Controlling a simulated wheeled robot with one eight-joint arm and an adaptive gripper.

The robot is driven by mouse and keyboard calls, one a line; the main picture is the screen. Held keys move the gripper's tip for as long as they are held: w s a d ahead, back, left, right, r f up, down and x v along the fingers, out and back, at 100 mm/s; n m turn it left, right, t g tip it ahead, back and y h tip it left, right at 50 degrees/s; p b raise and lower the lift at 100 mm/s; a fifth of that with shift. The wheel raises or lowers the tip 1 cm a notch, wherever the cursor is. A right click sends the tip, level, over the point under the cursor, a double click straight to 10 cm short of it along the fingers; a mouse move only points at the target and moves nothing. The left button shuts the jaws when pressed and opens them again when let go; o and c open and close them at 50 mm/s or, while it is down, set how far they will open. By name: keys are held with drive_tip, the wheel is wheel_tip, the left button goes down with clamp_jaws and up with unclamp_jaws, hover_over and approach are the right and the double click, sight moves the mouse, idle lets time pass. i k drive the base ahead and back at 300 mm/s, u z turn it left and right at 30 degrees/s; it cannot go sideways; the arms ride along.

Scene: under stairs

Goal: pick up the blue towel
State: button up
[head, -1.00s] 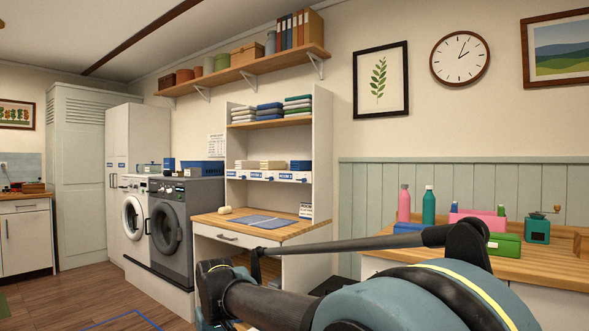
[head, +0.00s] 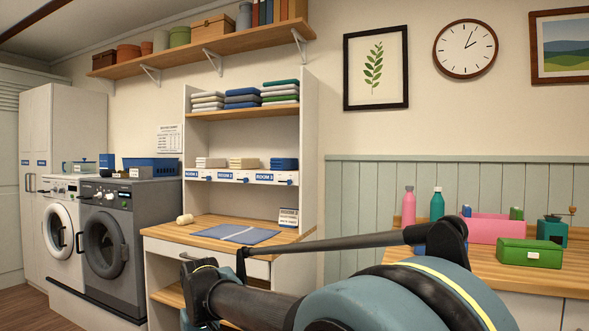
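Several blue things could be the towel, and I cannot tell which one is meant. A flat blue cloth (head: 250,236) lies on the wooden desk top (head: 205,229). A stack of folded blue towels (head: 242,97) sits on the upper shelf, between a white-grey stack (head: 207,100) and a green-topped stack (head: 281,92). A small folded blue stack (head: 284,164) rests at the right of the lower shelf, above the room labels. My arm crosses the lower front of the view and hides part of the desk. My gripper's fingers do not show.
A grey front-loading machine (head: 104,241) and a white one (head: 60,225) stand left of the desk. A blue basket (head: 152,168) is on the grey one. A counter at right holds a pink bin (head: 490,229), bottles and a green box (head: 530,253).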

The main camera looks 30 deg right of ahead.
sight(277, 164)
drive_tip(key=z, duration=0.35)
drive_tip(key=i, duration=1.1)
drive_tip(key=z, duration=0.4)
